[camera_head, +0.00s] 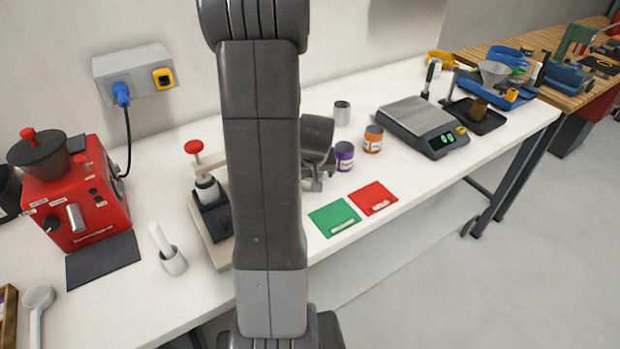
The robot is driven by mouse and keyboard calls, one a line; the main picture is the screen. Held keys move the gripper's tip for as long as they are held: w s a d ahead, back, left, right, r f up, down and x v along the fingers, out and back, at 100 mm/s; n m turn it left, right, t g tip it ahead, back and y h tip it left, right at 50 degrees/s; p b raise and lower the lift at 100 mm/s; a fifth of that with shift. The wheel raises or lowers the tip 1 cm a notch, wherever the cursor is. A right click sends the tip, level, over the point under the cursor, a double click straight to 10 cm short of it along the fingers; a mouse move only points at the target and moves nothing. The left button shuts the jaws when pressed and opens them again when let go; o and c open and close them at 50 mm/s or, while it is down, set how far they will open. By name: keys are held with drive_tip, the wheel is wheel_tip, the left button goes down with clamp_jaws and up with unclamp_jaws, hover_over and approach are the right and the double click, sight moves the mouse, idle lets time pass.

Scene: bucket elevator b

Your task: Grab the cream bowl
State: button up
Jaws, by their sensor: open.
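I cannot make out a clear cream bowl in the head view. My arm rises through the middle of the view and hides part of the bench. My gripper (314,183) shows only partly, just right of the arm, above the bench. It is open; its jaws are mostly hidden, and I see nothing held in it.
The white bench (400,90) holds a red grinder (75,195), a press (212,215), a metal cup (342,113), purple (344,156) and orange (373,139) jars, green (334,217) and red (374,198) mats and a scale (422,125). Floor in front is clear.

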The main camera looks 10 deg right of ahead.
drive_tip(key=shift+c, duration=0.3)
drive_tip(key=c, duration=1.1)
drive_tip(key=shift+o, duration=0.2)
